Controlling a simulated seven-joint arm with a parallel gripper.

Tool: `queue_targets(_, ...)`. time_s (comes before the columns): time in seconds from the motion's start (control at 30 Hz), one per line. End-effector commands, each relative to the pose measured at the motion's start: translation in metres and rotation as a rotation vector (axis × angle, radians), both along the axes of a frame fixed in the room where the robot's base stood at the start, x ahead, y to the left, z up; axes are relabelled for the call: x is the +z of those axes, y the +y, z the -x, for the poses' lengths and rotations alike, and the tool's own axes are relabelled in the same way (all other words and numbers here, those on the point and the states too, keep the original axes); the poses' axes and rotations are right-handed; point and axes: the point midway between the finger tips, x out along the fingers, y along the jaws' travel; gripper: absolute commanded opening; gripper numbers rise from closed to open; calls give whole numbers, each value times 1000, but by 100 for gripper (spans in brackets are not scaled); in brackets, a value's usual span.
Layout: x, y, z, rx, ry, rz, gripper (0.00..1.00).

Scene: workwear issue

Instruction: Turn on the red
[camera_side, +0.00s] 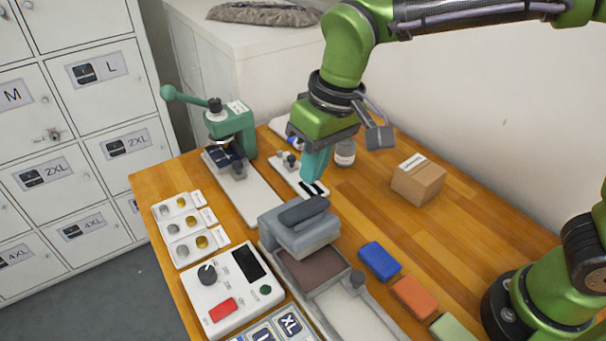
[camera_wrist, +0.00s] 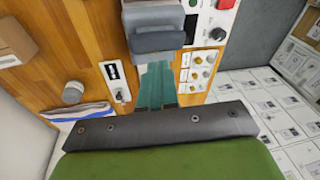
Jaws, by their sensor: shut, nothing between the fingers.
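A red rocker switch (camera_side: 222,309) sits on a white control box (camera_side: 195,300) at the front left of the table. The box also has a dark knob (camera_side: 208,273), a black display and a round green button (camera_side: 265,290). In the wrist view, the red switch (camera_wrist: 226,4) is cut by the top edge. Whether it is on cannot be told. My gripper (camera_side: 314,180) has teal fingers, shut and empty, above the table behind the grey press. It is well apart from the red switch. The fingers also show in the wrist view (camera_wrist: 157,70).
A grey press (camera_side: 305,228) stands between my gripper and the control box. A green lever press (camera_side: 232,125) is at back left. Sample cards (camera_side: 182,225) lie left. Blue (camera_side: 379,261), orange (camera_side: 414,297) and green blocks lie right. A cardboard box (camera_side: 418,181) stands behind them.

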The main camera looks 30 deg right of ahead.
Motion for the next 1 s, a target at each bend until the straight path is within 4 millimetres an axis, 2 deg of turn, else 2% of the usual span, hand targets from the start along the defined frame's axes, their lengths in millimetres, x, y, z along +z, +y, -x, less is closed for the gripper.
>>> queue_targets(0.03, -7, 22, -3, 28, 23, 26, 0)
queue_targets(0.17, -22, 72, -7, 68, 63, 95, 0)
queue_targets(0.3, -41, 124, -3, 89, 93, 172, 0)
queue_targets(0.5, -64, 183, 11, 53, 109, 263, 0)
queue_targets(0.67, -60, 203, 14, -32, 106, 287, 0)
queue_targets(0.8, -39, 204, 12, -121, 105, 275, 0)
queue_targets(1.0, -39, 200, 17, -165, 130, 290, 0)
